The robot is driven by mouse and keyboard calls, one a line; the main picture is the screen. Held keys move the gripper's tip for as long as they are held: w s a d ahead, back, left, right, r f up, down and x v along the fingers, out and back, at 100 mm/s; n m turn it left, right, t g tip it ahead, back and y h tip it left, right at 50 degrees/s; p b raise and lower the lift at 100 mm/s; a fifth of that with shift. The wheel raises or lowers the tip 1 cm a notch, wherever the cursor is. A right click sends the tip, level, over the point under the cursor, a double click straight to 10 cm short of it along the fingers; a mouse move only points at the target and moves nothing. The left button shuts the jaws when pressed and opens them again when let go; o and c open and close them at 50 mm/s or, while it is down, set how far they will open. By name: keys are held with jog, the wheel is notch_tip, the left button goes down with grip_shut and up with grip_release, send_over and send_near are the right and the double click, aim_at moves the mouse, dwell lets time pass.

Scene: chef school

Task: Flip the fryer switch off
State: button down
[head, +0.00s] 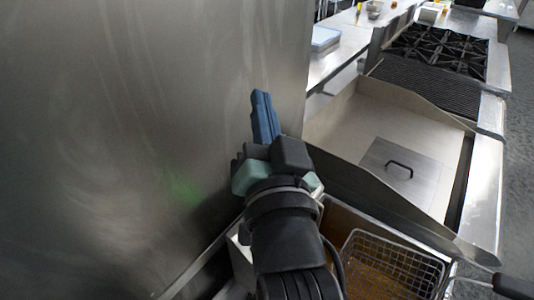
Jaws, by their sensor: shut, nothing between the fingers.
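My gripper (264,105) is in the middle of the head view, with its blue fingers shut together and nothing seen between them. It points up and away, in front of a large steel panel. The fryer (338,212) is at the bottom, partly behind my arm, with a wire basket (396,262) in its vat. The basket's black handle (512,287) sticks out to the right. I cannot make out the fryer switch; it may be hidden by my gripper or arm. A faint green glow (183,188) shows on the steel panel left of my gripper.
The steel panel (120,110) fills the left side, close to my gripper. A flat griddle with a handled steel plate (412,182) lies right of the fryer. A burner range (440,50) and a counter (338,60) stand farther back. Grey floor (522,170) is free at the right edge.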

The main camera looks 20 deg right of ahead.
jog(key=s+d+f+m+g+p, duration=0.1)
jog(key=s+d+f+m+g, duration=0.1)
jog(key=f, duration=0.5)
jog(key=s+d+f+m+g+p, duration=0.1)
jog(key=s+d+f+m+g, duration=0.1)
jog(key=f, duration=0.6)
jog(key=s+d+f+m+g+p, duration=0.1)
jog(key=s+d+f+m+g, duration=0.1)
jog(key=f, duration=0.5)
jog(key=s+m+g, duration=0.1)
jog(key=s+m, duration=0.1)
jog(key=shift+s+f, duration=0.3)
jog(key=shift+f, duration=0.05)
jog(key=shift+a+f+p+x, duration=0.2)
jog(key=shift+a+p+x, duration=0.25)
jog(key=shift+x, duration=1.7)
jog(key=shift+a+f+p+x, duration=0.25)
jog(key=shift+p+x, duration=0.2)
jog(key=shift+x, duration=1.7)
jog(key=shift+a+f+p+x, duration=0.15)
jog(key=shift+a+p+x, duration=0.3)
jog(key=shift+x, duration=1.7)
